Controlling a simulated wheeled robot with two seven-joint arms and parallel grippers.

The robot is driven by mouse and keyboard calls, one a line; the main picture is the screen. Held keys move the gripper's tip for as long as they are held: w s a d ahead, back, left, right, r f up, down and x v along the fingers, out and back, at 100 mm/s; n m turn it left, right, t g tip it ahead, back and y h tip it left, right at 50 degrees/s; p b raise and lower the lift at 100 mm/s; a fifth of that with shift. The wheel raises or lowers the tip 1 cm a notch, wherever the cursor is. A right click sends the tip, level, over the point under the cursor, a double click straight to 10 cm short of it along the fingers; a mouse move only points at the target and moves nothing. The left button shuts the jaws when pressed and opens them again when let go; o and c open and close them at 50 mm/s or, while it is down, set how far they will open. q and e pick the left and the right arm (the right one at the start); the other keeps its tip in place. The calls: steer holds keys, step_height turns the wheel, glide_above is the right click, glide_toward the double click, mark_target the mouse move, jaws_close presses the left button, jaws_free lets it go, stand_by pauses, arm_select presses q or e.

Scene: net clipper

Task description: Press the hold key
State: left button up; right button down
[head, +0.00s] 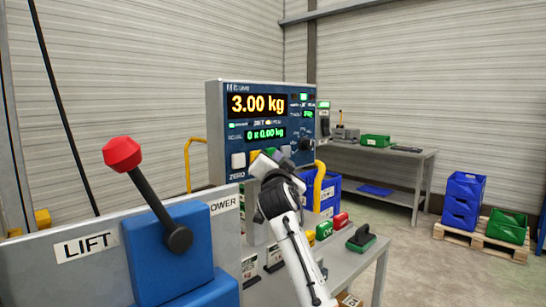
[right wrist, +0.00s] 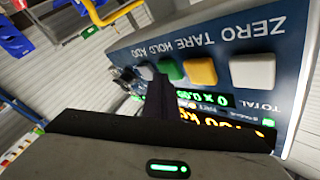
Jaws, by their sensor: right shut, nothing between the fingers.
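The blue scale panel (head: 218,100) faces me in the head view, reading 3.00 kg above 0 x 0.00 kg. Its key row appears upside down in the right wrist view: white ZERO key (right wrist: 252,70), yellow TARE key (right wrist: 201,71), green HOLD key (right wrist: 171,71) and grey ADD key (right wrist: 146,72). My right gripper (head: 262,158) is shut and empty at the panel's lower middle, covering part of the key row. In the right wrist view its dark fingers (right wrist: 162,95) reach close to the HOLD key; contact cannot be told. My left gripper is out of view.
A LIFT lever with a red knob (head: 122,154) rises from a blue block (head: 170,258) at front left. Yellow handles (head: 319,186) flank the panel. A bench (head: 345,270) below carries red and green items. Another bench (head: 400,155) and stacked blue crates (head: 461,200) stand behind right.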

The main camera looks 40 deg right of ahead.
steer(key=shift+s, duration=0.8)
steer(key=shift+s, duration=0.1)
steer(key=shift+s+d+p, duration=0.15)
steer(key=shift+s+p, duration=0.1)
steer(key=shift+s, duration=0.95)
steer(key=shift+s+d+p, duration=0.1)
steer(key=shift+s+p, duration=0.1)
steer(key=shift+s, duration=1)
